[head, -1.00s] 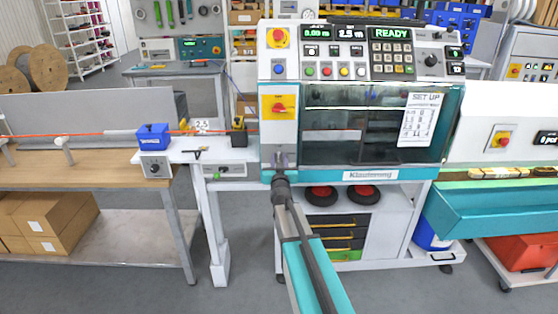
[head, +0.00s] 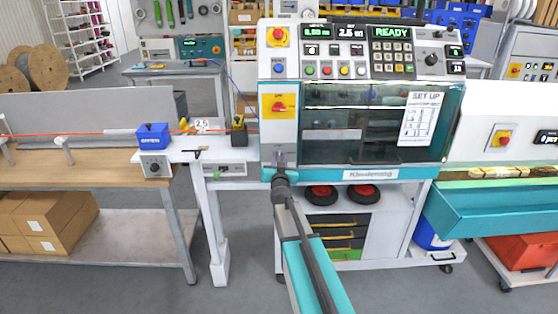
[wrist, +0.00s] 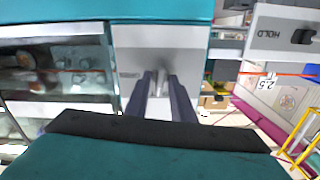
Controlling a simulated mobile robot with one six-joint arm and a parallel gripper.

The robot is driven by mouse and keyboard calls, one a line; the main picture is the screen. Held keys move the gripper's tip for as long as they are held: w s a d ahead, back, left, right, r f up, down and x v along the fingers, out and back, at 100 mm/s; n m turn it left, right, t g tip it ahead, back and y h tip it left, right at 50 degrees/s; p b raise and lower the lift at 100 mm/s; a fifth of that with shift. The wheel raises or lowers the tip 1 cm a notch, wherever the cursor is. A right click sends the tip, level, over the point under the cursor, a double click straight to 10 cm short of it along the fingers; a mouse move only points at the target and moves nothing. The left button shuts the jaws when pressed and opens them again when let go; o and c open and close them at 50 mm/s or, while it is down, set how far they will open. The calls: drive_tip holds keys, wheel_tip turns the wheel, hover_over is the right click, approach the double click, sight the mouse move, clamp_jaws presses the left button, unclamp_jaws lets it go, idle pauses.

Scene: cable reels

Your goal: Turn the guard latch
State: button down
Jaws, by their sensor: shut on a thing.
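The guard latch (wrist: 157,83) is a small pale grey lever on the light panel at the lower left of the machine front. It is upright between my fingers in the wrist view. My gripper (wrist: 160,88) is shut on it, one dark finger on each side. In the head view my gripper (head: 281,162) reaches up to the panel below the yellow plate with the red knob (head: 279,106). The latch itself is mostly hidden there by the fingers. The clear guard window (head: 345,135) is to the right of the latch and looks closed.
A control panel (head: 360,50) reading READY is above the guard. A set-up sheet (head: 419,119) hangs on the window. To the left, an orange cable (head: 85,132) runs through a blue unit (head: 153,136) toward the machine. A teal tray (head: 500,208) is at the right.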

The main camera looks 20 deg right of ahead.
drive_tip(key=m+b, duration=0.1)
drive_tip(key=m, duration=0.3)
drive_tip(key=shift+f, duration=0.1)
drive_tip(key=m+b, duration=0.1)
drive_tip(key=m, duration=0.3)
drive_tip(key=shift+m+b, duration=0.3)
drive_tip(key=shift+b, duration=0.05)
drive_tip(key=m+b, duration=0.1)
drive_tip(key=m, duration=0.3)
drive_tip(key=shift+m, duration=0.3)
drive_tip(key=shift+m+b, duration=0.75)
drive_tip(key=shift+m, duration=0.85)
drive_tip(key=c, duration=1.8)
unclamp_jaws()
drive_tip(key=shift+c, duration=0.2)
drive_tip(key=shift+s, duration=0.2)
